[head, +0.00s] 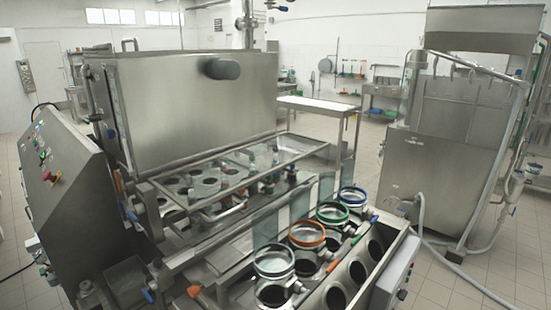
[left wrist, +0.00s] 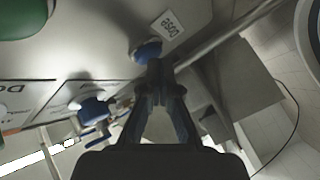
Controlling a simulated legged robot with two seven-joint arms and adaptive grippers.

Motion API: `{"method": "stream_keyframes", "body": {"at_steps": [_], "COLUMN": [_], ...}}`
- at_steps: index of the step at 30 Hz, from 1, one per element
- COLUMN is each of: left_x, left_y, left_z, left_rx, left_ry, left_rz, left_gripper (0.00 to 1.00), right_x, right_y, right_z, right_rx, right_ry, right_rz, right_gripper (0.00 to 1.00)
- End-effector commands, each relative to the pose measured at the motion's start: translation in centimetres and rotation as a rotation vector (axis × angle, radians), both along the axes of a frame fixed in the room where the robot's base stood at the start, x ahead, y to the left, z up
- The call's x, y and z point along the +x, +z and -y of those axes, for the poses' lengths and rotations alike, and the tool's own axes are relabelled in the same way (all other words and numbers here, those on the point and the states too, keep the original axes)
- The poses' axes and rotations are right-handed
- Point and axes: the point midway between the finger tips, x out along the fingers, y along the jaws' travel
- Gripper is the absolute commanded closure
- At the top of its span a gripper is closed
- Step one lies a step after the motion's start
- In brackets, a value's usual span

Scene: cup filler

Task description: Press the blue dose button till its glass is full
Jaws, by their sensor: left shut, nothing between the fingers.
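My left gripper (left wrist: 157,72) is shut and empty. Its fingertips are at the button's lower edge in the picture; I cannot tell whether they touch or press it. In the head view a blue-ringed round glass (head: 353,196) is the farthest in a row on the filler. Its fill level is too small to tell. Neither gripper shows in the head view.
Green (head: 332,212), orange (head: 307,236) and white (head: 273,262) ringed glasses stand nearer in the same row. A sloped control panel (head: 62,180) stands at left. Another blue part (left wrist: 93,108) lies left of my fingers in the wrist view.

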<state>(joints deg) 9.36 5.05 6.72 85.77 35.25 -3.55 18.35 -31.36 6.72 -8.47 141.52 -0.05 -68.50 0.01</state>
Motion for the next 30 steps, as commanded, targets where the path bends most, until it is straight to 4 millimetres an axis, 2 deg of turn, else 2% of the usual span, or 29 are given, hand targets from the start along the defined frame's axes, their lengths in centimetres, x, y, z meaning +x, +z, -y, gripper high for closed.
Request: {"method": "stream_keyframes", "body": {"at_steps": [10, 30], "left_x": [0.1, -1.4], "left_y": [0.0, 0.0], "left_z": [0.1, -1.2], "left_rx": [0.0, 0.002], "left_ry": [-0.001, 0.0], "left_rz": [-0.001, -0.002], "left_gripper": [1.0, 1.0], "right_x": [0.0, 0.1], "right_y": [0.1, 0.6], "right_z": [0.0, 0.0], "right_rx": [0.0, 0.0], "right_ry": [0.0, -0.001], "right_rz": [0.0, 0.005], "right_gripper": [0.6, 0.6]}}
